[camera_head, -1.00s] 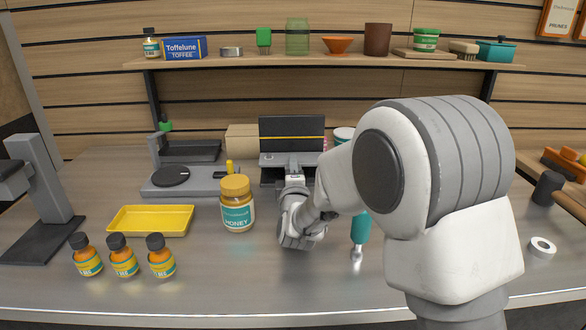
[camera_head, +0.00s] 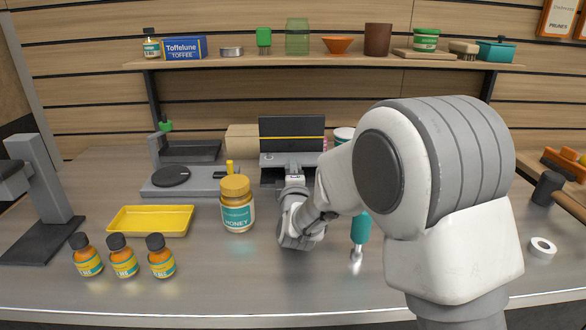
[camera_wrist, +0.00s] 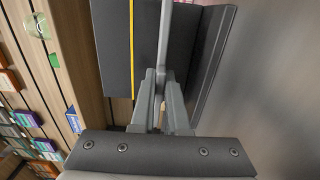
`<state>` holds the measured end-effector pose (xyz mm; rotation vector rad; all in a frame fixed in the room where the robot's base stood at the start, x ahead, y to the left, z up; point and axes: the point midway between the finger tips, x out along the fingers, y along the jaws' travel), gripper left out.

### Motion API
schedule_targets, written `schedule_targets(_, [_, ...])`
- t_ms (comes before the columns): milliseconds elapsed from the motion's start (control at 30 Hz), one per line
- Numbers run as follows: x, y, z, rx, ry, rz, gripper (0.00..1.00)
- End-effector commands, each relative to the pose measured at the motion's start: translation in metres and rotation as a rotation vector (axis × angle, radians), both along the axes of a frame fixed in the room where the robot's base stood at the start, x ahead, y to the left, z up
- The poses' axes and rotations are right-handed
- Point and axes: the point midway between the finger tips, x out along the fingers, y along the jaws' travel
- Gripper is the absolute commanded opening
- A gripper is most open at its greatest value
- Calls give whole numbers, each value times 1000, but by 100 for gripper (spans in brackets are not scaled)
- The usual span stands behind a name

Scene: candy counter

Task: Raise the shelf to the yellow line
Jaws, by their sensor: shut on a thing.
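A dark upright panel (camera_head: 291,127) with a yellow line (camera_head: 291,137) across it stands at the back centre of the counter. The light grey shelf (camera_head: 272,159) sits below the line, with a dark gap between them. In the wrist view, turned sideways, the panel (camera_wrist: 113,50), the yellow line (camera_wrist: 132,45) and the thin edge of the shelf (camera_wrist: 167,35) run parallel and apart. My gripper (camera_wrist: 161,98) is shut on the shelf's front edge. In the head view my gripper (camera_head: 295,178) is partly hidden by my wrist.
A honey jar (camera_head: 237,205) stands left of my gripper. A teal-handled tool (camera_head: 360,232) is close at its right, partly behind my arm. A yellow tray (camera_head: 150,220) and several small bottles (camera_head: 123,257) are further left. A wall shelf (camera_head: 330,61) with goods runs above.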

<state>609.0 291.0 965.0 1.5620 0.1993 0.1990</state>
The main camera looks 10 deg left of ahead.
Motion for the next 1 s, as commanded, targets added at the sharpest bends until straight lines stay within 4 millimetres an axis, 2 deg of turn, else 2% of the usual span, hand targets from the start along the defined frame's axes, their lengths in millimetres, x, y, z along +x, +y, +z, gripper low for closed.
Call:
schedule_targets(567, [0,0,1,1,0,0,0])
schedule_targets(667, [0,0,9,1,-1,0,0])
schedule_targets(900, [0,1,44,3,-7,0,0])
schedule_targets(1000, [0,0,44,2,-5,0,0])
